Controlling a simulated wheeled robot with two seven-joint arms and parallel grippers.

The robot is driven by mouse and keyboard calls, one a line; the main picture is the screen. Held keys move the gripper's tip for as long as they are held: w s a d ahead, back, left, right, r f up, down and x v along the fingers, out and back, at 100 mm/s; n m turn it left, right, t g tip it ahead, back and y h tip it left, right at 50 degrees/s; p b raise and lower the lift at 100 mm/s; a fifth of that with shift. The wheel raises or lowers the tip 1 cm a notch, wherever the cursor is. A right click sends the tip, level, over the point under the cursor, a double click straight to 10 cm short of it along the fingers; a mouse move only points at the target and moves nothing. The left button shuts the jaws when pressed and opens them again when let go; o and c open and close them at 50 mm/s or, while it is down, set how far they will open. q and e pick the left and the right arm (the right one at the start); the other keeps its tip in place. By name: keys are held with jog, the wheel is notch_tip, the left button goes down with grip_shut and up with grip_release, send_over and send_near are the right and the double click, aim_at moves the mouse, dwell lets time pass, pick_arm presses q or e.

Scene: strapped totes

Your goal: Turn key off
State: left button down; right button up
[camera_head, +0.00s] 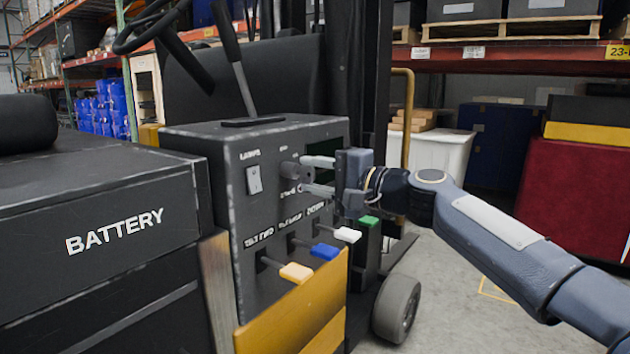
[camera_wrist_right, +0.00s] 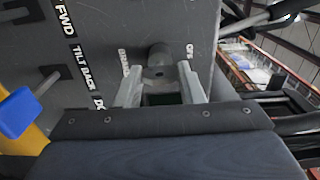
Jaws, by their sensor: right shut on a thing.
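The key switch (camera_head: 289,171) is a grey round cylinder on the front of the dark control panel (camera_head: 230,190). It also shows in the right wrist view as a grey knob (camera_wrist_right: 158,58), near printed lettering that includes "OFF". My right gripper (camera_head: 305,174) comes in from the right, its two pale fingers one above the other at the key. In the right wrist view the fingers (camera_wrist_right: 160,85) stand on either side of the knob, shut on the key. The key's exact turn is hard to tell. My left gripper is not in view.
A rocker switch (camera_head: 254,180) is left of the key. Below are levers with yellow (camera_head: 296,273), blue (camera_head: 325,251), white (camera_head: 347,234) and green (camera_head: 369,221) ends. A black battery box (camera_head: 110,225) fills the left. Free floor (camera_head: 470,270) lies to the right.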

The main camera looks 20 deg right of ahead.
jog(key=shift+f, duration=0.1)
dwell(0.3)
jog(key=o, duration=1)
jog(key=v, duration=0.7)
jog(key=shift+s+d, duration=0.25)
jog(key=shift+s, duration=0.1)
jog(key=s+a+f+n+g+h, duration=0.1)
jog(key=s+f+n+g+h, duration=0.3)
jog(key=s+f, duration=1.2)
jog(key=s+a+f+n+g+h, duration=0.1)
jog(key=s+f+n+g+h, duration=0.3)
jog(key=s+f, duration=1.15)
jog(key=shift+n+g+y, duration=0.3)
jog(key=shift+n+y, duration=0.1)
jog(key=w+r+p, duration=0.1)
jog(key=r+p, duration=0.7)
jog(key=p, duration=0.1)
jog(key=w+r+p, duration=0.1)
jog(key=r+p, duration=0.7)
jog(key=p, duration=0.1)
jog(key=w+r+p, duration=0.1)
jog(key=r+p, duration=0.8)
jog(key=shift+w+p, duration=0.3)
jog(key=shift+p, duration=0.05)
